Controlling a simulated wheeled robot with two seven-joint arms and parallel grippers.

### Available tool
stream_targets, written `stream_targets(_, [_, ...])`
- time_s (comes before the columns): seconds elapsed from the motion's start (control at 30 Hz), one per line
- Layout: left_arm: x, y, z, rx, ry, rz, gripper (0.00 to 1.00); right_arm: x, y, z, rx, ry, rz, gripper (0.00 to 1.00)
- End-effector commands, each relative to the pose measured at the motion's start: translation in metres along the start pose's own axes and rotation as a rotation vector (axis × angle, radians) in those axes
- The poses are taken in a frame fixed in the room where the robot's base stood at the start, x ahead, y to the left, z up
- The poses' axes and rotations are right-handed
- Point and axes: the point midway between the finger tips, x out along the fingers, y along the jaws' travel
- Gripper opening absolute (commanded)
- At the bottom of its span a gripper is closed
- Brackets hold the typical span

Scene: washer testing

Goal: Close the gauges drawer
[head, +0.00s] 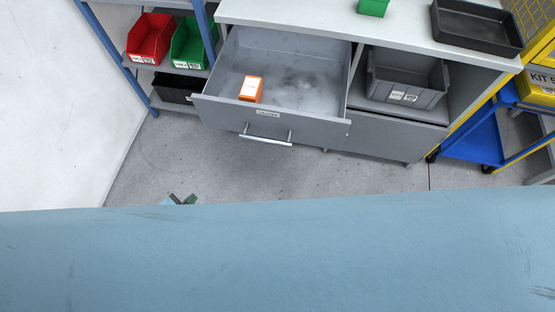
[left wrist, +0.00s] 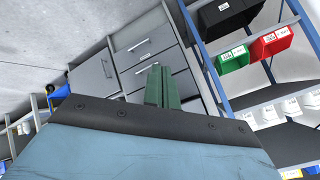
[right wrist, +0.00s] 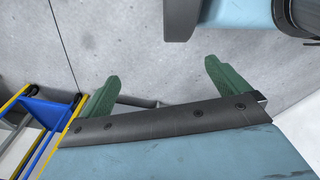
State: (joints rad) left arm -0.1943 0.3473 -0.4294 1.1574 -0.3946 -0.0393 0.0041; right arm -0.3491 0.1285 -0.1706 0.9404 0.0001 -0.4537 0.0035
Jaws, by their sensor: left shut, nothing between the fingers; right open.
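The gauges drawer (head: 213,109) is grey and pulled well out of the cabinet below the worktop in the head view. Its front has a small label and a silver bar handle (head: 265,140). An orange and white box (head: 251,89) lies inside it, towards the front left. My left gripper (head: 183,199) shows only as a small green tip, below and left of the drawer front, apart from it. In the left wrist view its green fingers (left wrist: 161,75) are together and empty. My right gripper (right wrist: 161,70) is open and empty above the floor; the head view does not show it.
A grey bin (head: 407,78) stands in the cabinet's right compartment. A black tray (head: 477,27) lies on the worktop. A blue rack (head: 205,25) with red and green bins stands left, a blue and yellow cart (head: 473,142) right. The floor (head: 290,172) before the drawer is clear.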

Motion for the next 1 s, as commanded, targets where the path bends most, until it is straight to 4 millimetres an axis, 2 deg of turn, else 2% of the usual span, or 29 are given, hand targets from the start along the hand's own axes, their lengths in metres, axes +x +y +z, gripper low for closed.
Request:
stream_targets(0.03, [0.017, -0.010, -0.019, 0.101, 0.095, -0.024, 0.00, 0.022, 0.004, -0.005, 0.001, 0.007, 0.007, 1.00])
stream_targets(0.17, [0.024, -0.024, -0.083, 0.346, 0.324, -0.069, 0.00, 0.043, 0.013, -0.022, 0.002, 0.018, 0.022, 1.00])
stream_targets(0.3, [0.010, -0.015, -0.142, 0.598, 0.560, -0.103, 0.00, 0.063, 0.022, -0.038, 0.003, 0.028, 0.038, 1.00])
stream_targets(0.4, [-0.008, 0.001, -0.173, 0.756, 0.708, -0.120, 0.00, 0.073, 0.028, -0.049, 0.003, 0.035, 0.049, 1.00])
stream_targets(0.53, [-0.033, 0.023, -0.197, 0.904, 0.849, -0.134, 0.00, 0.080, 0.033, -0.058, 0.002, 0.040, 0.060, 1.00])
stream_targets(0.7, [-0.052, 0.037, -0.210, 0.992, 0.935, -0.141, 0.00, 0.080, 0.036, -0.063, 0.002, 0.044, 0.065, 1.00])
stream_targets(0.83, [-0.052, 0.039, -0.218, 1.002, 0.947, -0.144, 0.00, 0.079, 0.037, -0.063, 0.002, 0.043, 0.066, 1.00])
stream_targets(1.0, [-0.037, 0.045, -0.237, 1.002, 0.947, -0.146, 0.00, 0.081, 0.036, -0.060, 0.001, 0.040, 0.065, 1.00])
